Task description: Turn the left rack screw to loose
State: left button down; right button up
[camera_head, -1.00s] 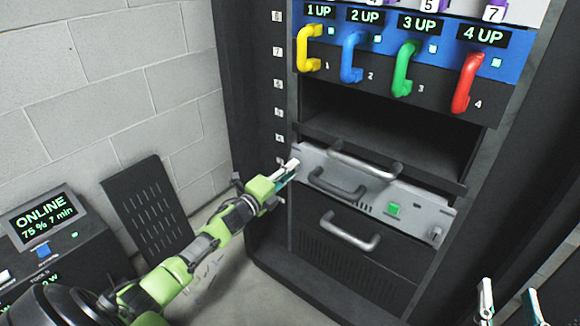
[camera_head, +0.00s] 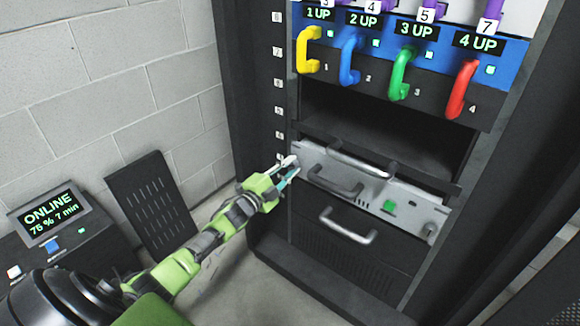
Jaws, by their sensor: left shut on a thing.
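A small fitting (camera_head: 430,229) shows at the panel's right end. My right gripper is out of view.
Above are an open dark slot (camera_head: 385,125) and yellow, blue, green and red handles under "UP" displays. A black drawer with a handle (camera_head: 347,226) is below. A console reading "ONLINE" (camera_head: 45,214) and a slotted black panel (camera_head: 150,205) stand at left.

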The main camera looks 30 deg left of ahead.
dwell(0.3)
pick_arm(q)
jog(key=c, duration=1.8)
grip_release()
jog(key=shift+o, duration=0.2)
jog(key=s, duration=1.2)
jog(key=shift+a+f, duration=0.2)
jog(key=shift+a, duration=0.2)
